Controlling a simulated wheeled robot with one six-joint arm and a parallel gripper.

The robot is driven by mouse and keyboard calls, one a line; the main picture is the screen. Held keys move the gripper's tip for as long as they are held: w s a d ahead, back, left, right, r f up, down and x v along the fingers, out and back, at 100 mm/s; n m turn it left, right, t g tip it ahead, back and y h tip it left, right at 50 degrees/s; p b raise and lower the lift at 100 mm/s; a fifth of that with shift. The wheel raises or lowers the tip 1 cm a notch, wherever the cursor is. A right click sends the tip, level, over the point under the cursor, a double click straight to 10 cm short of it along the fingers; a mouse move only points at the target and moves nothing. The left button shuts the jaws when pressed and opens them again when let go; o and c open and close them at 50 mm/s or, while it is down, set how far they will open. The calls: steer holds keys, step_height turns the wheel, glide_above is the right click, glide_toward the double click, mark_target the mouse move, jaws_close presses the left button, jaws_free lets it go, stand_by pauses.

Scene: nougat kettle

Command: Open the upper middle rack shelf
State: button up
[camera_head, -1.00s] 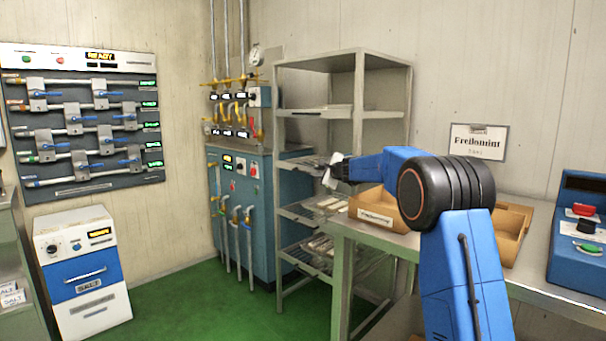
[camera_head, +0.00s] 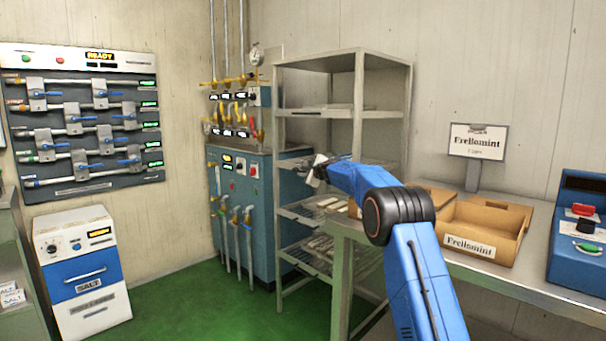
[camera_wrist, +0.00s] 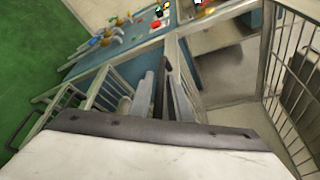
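The grey metal rack (camera_head: 361,90) stands in the middle of the head view, with several shelves one above another. Its upper middle shelf (camera_head: 292,164) is a wire shelf at about my gripper's height, partly hidden by my gripper and arm. My gripper (camera_head: 313,170) is at the rack's front left side, close to that shelf's front edge. In the wrist view, my gripper's fingers (camera_wrist: 163,95) lie against a narrow metal rack part. I cannot tell whether they are closed on it.
A blue cabinet (camera_head: 258,190) with pipes and valves stands close left of the rack. A metal table (camera_head: 520,278) on the right holds cardboard boxes (camera_head: 478,232), a sign and a blue control box (camera_head: 583,225). Green floor (camera_head: 190,305) is clear on the left.

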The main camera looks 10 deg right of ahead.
steer(key=shift+w+a, duration=0.1)
steer(key=shift+w, duration=0.1)
jaws_close()
steer(key=shift+s+a, duration=0.1)
